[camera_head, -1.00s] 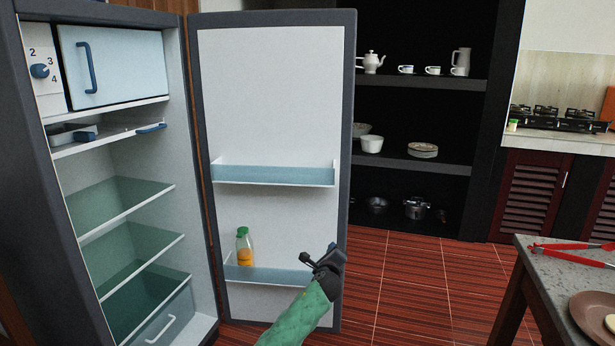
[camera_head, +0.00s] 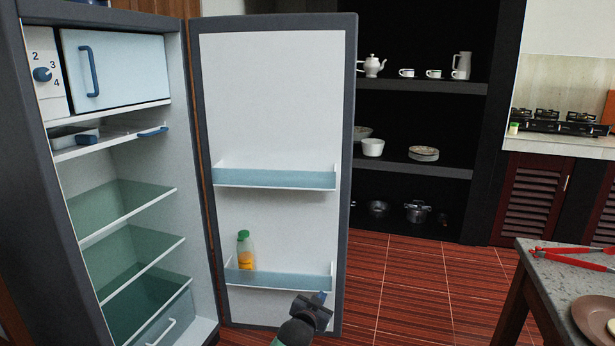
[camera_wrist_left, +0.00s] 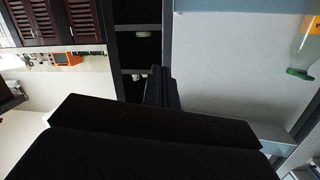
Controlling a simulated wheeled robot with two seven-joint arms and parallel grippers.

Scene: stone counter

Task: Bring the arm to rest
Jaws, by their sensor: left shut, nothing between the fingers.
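My left gripper (camera_head: 318,300) is low in the head view, in front of the bottom part of the open fridge door (camera_head: 272,110). It is shut and empty. Its dark fingers (camera_wrist_left: 162,88) also show together in the left wrist view. A bottle with a green cap and orange contents (camera_head: 245,252) stands in the lower door shelf (camera_head: 285,278), left of the gripper and apart from it. The bottle also shows at the right edge of the left wrist view (camera_wrist_left: 304,48). My right gripper is not in view.
The open fridge (camera_head: 125,205) with glass shelves stands at left. A stone counter (camera_head: 560,290) with red tongs (camera_head: 575,258) and a brown plate (camera_head: 590,318) is at lower right. Dark shelves with crockery (camera_head: 415,165) stand behind. Red tiled floor (camera_head: 430,285) is clear between.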

